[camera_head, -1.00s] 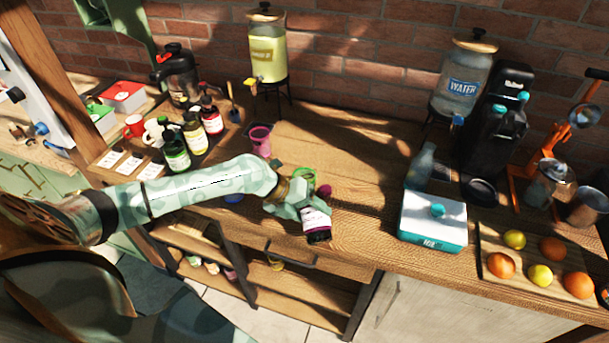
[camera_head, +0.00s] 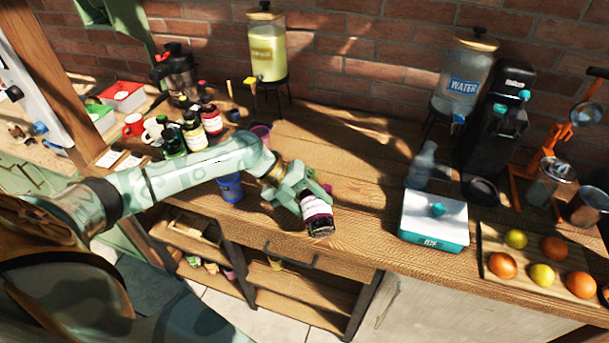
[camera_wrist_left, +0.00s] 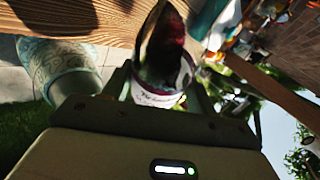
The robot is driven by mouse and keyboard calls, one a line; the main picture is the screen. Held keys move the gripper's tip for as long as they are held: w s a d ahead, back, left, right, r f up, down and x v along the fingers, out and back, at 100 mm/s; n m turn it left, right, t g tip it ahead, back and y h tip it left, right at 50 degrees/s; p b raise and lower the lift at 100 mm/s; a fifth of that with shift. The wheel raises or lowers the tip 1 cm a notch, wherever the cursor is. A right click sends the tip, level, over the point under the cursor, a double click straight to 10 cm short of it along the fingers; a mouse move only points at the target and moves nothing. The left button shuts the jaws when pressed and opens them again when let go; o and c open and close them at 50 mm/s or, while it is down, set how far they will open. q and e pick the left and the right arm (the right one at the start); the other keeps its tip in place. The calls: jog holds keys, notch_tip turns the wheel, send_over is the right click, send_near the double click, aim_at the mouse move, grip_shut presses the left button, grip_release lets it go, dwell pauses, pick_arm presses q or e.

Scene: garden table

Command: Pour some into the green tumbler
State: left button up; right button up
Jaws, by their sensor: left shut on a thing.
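My left gripper (camera_head: 291,187) is shut on a dark purple bottle (camera_head: 319,222) with a white and purple label. The bottle is tilted, its dark end towards the table's front edge. It also shows in the left wrist view (camera_wrist_left: 168,50), between the fingers. I cannot see any liquid leaving it. The green tumbler does not show clearly now; the gripper and arm cover the spot where it stood. A small pink thing (camera_head: 328,188) shows just behind the bottle. My right gripper is not in view.
A blue tumbler (camera_head: 230,188) stands by my left forearm, and a pink tumbler (camera_head: 262,131) stands behind it. Several bottles (camera_head: 211,121) stand at the left. A white and teal box (camera_head: 432,216) is to the right. The wooden counter (camera_head: 360,160) is clear in the middle.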

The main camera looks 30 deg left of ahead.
pick_arm(q)
jog(key=shift+s+d+r+b, duration=0.1)
jog(key=shift+s+d+b, duration=0.05)
jog(key=shift+d+b, duration=0.15)
dwell(0.7)
jog(key=shift+s+d+f+m+t+y+p, duration=0.3)
jog(key=shift+s+p, duration=0.05)
jog(key=shift+p, duration=0.85)
notch_tip(320, 180, down, 2)
jog(key=shift+m+t+y+b, duration=0.3)
jog(key=shift+t+y+b, duration=0.1)
jog(key=shift+t+b, duration=0.1)
jog(key=shift+f, duration=0.25)
jog(key=shift+w+a+f+t+y+b, duration=0.1)
jog(key=shift+w+f+t+y+b, duration=0.05)
jog(key=shift+t+y+b, duration=0.2)
jog(key=shift+r+m+y, duration=0.2)
jog(key=shift+m+y, duration=0.05)
jog(key=shift+m, duration=0.05)
